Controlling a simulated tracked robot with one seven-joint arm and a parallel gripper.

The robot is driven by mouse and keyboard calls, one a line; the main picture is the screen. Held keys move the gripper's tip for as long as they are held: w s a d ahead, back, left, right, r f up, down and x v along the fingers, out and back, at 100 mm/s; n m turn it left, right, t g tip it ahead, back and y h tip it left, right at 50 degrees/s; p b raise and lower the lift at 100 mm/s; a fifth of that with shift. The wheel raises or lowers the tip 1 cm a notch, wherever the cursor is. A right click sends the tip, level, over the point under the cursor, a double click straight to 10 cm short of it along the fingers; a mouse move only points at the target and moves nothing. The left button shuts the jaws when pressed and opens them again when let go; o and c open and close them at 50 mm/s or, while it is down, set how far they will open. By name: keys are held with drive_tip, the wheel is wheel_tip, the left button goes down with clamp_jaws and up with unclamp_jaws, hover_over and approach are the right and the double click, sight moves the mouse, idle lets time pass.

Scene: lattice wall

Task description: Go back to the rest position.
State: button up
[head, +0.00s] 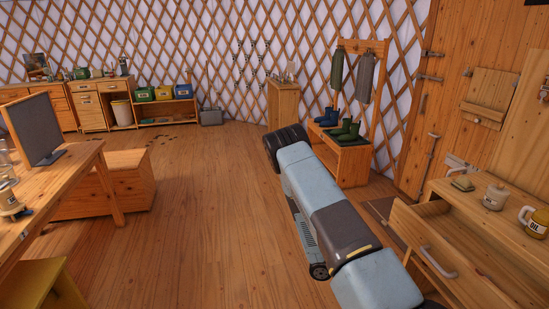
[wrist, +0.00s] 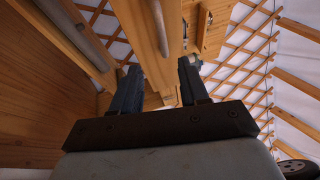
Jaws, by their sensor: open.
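My gripper (wrist: 159,68) shows in the wrist view with its two dark fingers spread apart. It is open, and I see nothing held between the fingers. Beyond the fingers is wooden furniture with a pale curved handle (wrist: 159,28); whether the fingers touch the wood I cannot tell. In the head view my arm runs from the bottom right up toward the middle, and its gripper is hidden from sight there.
At right in the head view, a wooden drawer (head: 418,236) stands open beside my arm. A lidded pot (head: 495,197) and an oil jug (head: 535,221) stand above it. A boot bench (head: 342,158) is beyond my arm. A desk (head: 60,185) is at left. The middle floor is clear.

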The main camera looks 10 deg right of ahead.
drive_tip(key=s+a+r+m+y, duration=0.1)
drive_tip(key=a+r+m+y, duration=0.3)
drive_tip(key=r+m, duration=0.35)
drive_tip(key=a+r+m+t+y, duration=0.1)
drive_tip(key=a+r+m+y, duration=0.2)
drive_tip(key=r+m+y, duration=0.45)
drive_tip(key=s+a+r+m+y, duration=0.1)
drive_tip(key=a+r+m, duration=0.35)
drive_tip(key=r, duration=0.55)
drive_tip(key=s+a+r+m+t+y, duration=0.3)
drive_tip(key=s+a+r+m+t, duration=0.2)
drive_tip(key=r, duration=0.4)
drive_tip(key=s+a+r+m+t+y, duration=0.3)
drive_tip(key=s+a+r+m+t, duration=0.2)
drive_tip(key=r, duration=0.5)
drive_tip(key=shift+s+a+r+m+t, duration=0.25)
drive_tip(key=shift+s+a+m+t, duration=0.25)
drive_tip(key=shift+s+m, duration=0.4)
